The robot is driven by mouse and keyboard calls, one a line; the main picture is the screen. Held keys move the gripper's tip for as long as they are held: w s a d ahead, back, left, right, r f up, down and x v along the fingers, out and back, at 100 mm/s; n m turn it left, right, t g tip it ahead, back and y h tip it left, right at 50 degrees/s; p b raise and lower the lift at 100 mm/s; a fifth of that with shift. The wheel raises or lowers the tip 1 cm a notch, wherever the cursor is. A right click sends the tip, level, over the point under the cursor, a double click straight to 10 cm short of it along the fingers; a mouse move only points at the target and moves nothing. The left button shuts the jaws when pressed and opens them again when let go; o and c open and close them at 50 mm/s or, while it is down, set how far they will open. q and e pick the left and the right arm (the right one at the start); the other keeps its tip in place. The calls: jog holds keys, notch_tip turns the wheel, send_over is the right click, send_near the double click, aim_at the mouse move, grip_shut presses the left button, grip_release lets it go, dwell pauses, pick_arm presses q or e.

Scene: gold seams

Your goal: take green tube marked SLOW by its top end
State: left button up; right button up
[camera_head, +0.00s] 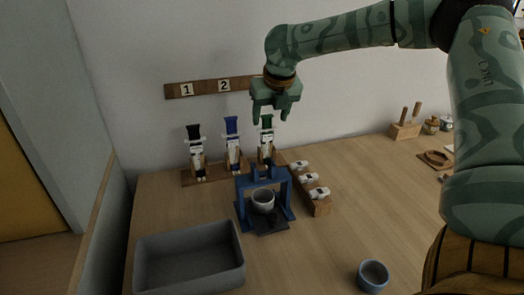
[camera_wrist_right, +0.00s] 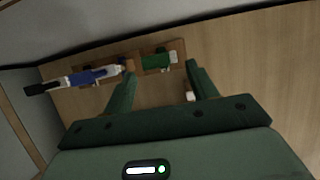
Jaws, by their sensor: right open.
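The green tube (camera_head: 267,124) stands upright in the rightmost of three wooden holders at the back of the table. Its label is too small to read. My right gripper (camera_head: 271,117) is open and empty, pointing down just above the green tube's top end. In the right wrist view the green tube (camera_wrist_right: 155,60) shows between and beyond the two spread fingers (camera_wrist_right: 161,78). I see no contact with it. My left gripper is out of view.
A blue tube (camera_head: 231,127) and a black-topped tube (camera_head: 194,133) stand to the left. A blue frame (camera_head: 287,196) with a cup (camera_head: 263,203) is in front. A grey bin (camera_head: 190,288) and a small bowl (camera_head: 373,278) are nearer.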

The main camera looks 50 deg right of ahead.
aim_at(267, 127)
jog(key=b+x, duration=0.3)
jog(key=x, duration=0.2)
jog(key=shift+w+f, duration=0.2)
jog(key=shift+f, duration=0.2)
jog(key=shift+w+f+b, duration=0.2)
jog(key=shift+f+b, duration=0.15)
jog(key=shift+b, duration=0.05)
jog(key=shift+s+r, duration=0.1)
jog(key=shift+r, duration=0.15)
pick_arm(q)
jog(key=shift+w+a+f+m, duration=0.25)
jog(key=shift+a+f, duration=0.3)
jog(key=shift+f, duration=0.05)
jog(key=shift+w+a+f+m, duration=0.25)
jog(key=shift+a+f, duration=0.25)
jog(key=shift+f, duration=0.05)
pick_arm(e)
jog(key=c, duration=0.7)
